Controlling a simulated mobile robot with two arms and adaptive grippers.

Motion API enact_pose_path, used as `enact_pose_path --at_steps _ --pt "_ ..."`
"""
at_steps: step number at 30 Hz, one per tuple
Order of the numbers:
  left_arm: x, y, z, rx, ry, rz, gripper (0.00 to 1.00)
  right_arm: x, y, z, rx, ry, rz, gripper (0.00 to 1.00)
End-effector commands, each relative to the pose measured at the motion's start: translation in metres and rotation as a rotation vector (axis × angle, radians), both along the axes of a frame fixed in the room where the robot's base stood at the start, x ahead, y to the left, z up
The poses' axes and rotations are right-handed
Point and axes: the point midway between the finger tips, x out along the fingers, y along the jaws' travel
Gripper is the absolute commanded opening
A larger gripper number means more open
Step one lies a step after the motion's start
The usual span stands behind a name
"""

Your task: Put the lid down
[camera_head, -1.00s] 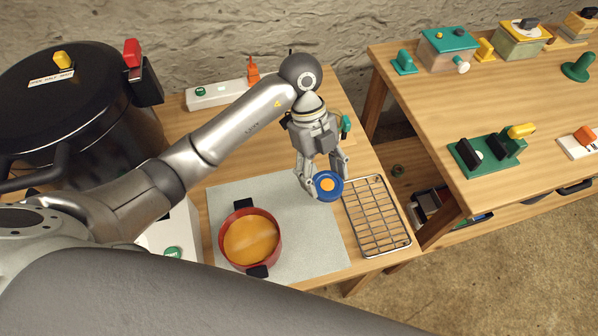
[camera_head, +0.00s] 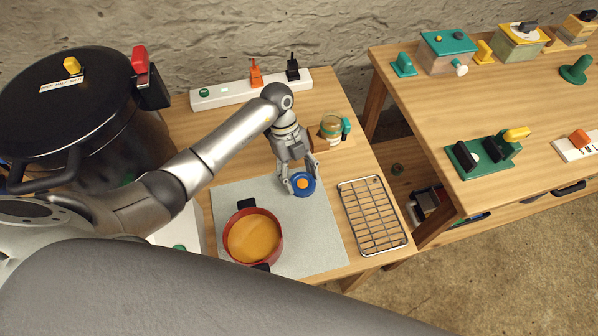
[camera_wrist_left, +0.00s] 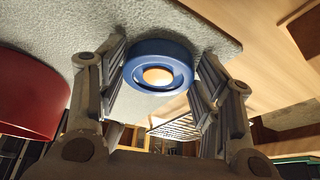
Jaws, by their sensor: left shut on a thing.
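The blue lid (camera_head: 302,184) is a round disc with an orange centre. It is between the fingers of my left gripper (camera_head: 300,180), which is shut on it over the grey mat (camera_head: 315,235). The lid also shows in the left wrist view (camera_wrist_left: 158,68), held between the two fingers (camera_wrist_left: 160,85), with its ringed face toward the camera. I cannot tell whether the lid touches the mat. My right gripper is not in view.
A red pot (camera_head: 252,238) with orange contents stands on the mat, left of the lid. A wire rack (camera_head: 372,215) lies to the right. A jar with a green clamp (camera_head: 333,128) stands behind. A large black canner (camera_head: 75,105) fills the left. Bare mat lies in front of the lid.

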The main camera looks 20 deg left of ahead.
Motion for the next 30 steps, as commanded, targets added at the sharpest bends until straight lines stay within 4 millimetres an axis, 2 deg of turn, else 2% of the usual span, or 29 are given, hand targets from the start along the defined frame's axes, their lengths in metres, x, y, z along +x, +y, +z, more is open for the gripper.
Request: enact_pose_path --at_steps 5,6,11,23,26,30 --pt "0.000 0.000 -0.001 -0.001 -0.001 0.000 0.31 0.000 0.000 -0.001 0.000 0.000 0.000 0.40" --pt "0.000 0.000 -0.001 -0.001 -0.001 0.000 0.61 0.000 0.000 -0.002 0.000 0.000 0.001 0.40" --pt "0.000 0.000 -0.001 -0.001 -0.001 0.000 0.81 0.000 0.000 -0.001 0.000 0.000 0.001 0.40" --pt "0.002 0.001 0.003 -0.001 -0.003 0.001 0.81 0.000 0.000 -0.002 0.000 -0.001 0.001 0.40" --pt "0.006 0.005 0.013 0.000 -0.006 0.001 0.81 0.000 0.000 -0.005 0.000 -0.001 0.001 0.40" --pt "0.012 0.014 0.038 0.000 -0.008 0.000 0.81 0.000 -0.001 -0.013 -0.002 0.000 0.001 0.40"
